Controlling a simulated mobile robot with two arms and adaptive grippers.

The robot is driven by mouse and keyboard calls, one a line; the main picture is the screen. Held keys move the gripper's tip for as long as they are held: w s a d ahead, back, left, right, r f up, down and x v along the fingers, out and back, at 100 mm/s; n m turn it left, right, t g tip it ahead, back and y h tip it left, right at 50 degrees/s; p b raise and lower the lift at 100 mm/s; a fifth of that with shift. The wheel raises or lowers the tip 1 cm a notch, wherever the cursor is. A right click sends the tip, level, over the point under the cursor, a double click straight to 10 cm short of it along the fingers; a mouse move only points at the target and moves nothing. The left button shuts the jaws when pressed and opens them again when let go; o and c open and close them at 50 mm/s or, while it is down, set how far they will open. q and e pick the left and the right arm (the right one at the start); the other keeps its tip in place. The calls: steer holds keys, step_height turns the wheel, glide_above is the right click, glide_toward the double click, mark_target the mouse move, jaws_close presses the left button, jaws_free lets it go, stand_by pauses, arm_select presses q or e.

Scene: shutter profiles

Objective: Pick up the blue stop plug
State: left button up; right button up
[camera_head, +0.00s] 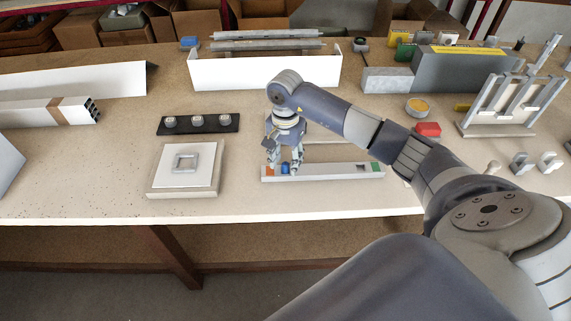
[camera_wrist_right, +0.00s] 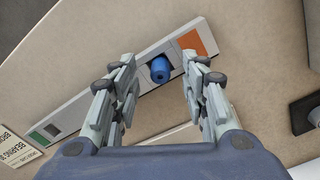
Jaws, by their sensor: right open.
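The blue stop plug (camera_head: 285,168) sits in the long light-grey tray (camera_head: 325,173) near the tray's left end, beside an orange patch. In the right wrist view the blue plug (camera_wrist_right: 160,69) stands in a compartment of the tray, between my open fingers and a little beyond their tips. My right gripper (camera_head: 285,168) points down over the plug; in the right wrist view its two fingers (camera_wrist_right: 158,82) are apart, one on each side of the plug, with nothing held. The fingers partly hide the plug in the head view. My left gripper does not show.
A white plate with a square frame (camera_head: 184,170) lies left of the tray. A black strip with several round knobs (camera_head: 198,124) lies behind it. A red block (camera_head: 428,129) and a tilted rack (camera_head: 492,104) stand to the right. The table's front edge is close to the tray.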

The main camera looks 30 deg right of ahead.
steer(key=shift+f, duration=0.55)
steer(key=c, duration=0.9)
steer(key=shift+r, duration=0.1)
